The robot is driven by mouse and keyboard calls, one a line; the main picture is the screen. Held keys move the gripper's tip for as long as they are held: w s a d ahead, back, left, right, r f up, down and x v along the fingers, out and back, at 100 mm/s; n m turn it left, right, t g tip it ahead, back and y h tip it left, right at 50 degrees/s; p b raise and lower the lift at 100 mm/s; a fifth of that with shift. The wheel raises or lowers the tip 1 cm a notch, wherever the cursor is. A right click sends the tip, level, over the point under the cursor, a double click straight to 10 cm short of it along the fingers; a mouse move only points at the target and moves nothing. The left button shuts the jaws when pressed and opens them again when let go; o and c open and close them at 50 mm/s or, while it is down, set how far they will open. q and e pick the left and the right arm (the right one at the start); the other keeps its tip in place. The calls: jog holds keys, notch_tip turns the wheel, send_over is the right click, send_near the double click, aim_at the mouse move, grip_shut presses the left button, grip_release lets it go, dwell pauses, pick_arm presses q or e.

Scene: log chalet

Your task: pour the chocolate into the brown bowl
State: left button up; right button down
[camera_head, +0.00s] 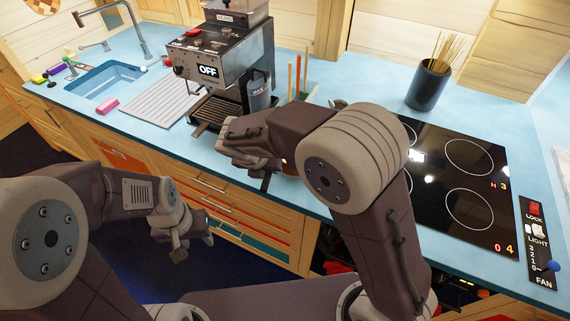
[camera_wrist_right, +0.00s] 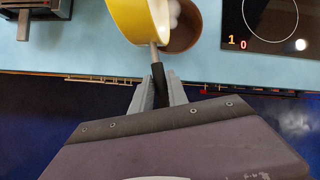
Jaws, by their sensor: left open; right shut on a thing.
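In the right wrist view, a yellow pan (camera_wrist_right: 132,18) with a pale inside and a dark handle (camera_wrist_right: 158,78) is at the top. My right gripper (camera_wrist_right: 157,92) is shut on that handle. The brown bowl (camera_wrist_right: 188,32) is beside and partly behind the pan, which looks tilted toward it. White stuff (camera_wrist_right: 174,14) shows near the bowl's inside; I cannot tell whether it is in the bowl or falling. No dark chocolate is discernible. In the head view, my right arm hides the pan and bowl. My left gripper (camera_head: 186,240) is open and empty before the drawers.
A coffee machine (camera_head: 222,62) stands on the blue counter (camera_head: 325,72). The black hob (camera_head: 452,185) is right of my right arm. A dark pot of sticks (camera_head: 428,88) stands behind it. The sink (camera_head: 105,80) and drying rack (camera_head: 158,100) are at the left.

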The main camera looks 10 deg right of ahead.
jog(key=shift+r+n+g+h+p, duration=0.2)
jog(key=shift+r+h+p, duration=0.6)
jog(key=shift+p, duration=1.55)
jog(key=shift+r+n+g+h+p, duration=0.25)
jog(key=shift+r+p, duration=1.05)
jog(key=shift+p, duration=1)
jog(key=shift+f+h, duration=0.2)
jog(key=shift+h, duration=0.05)
notch_tip(320, 180, up, 6)
jog(key=p, duration=0.7)
jog(key=shift+r+p, duration=0.15)
jog(key=shift+p, duration=0.15)
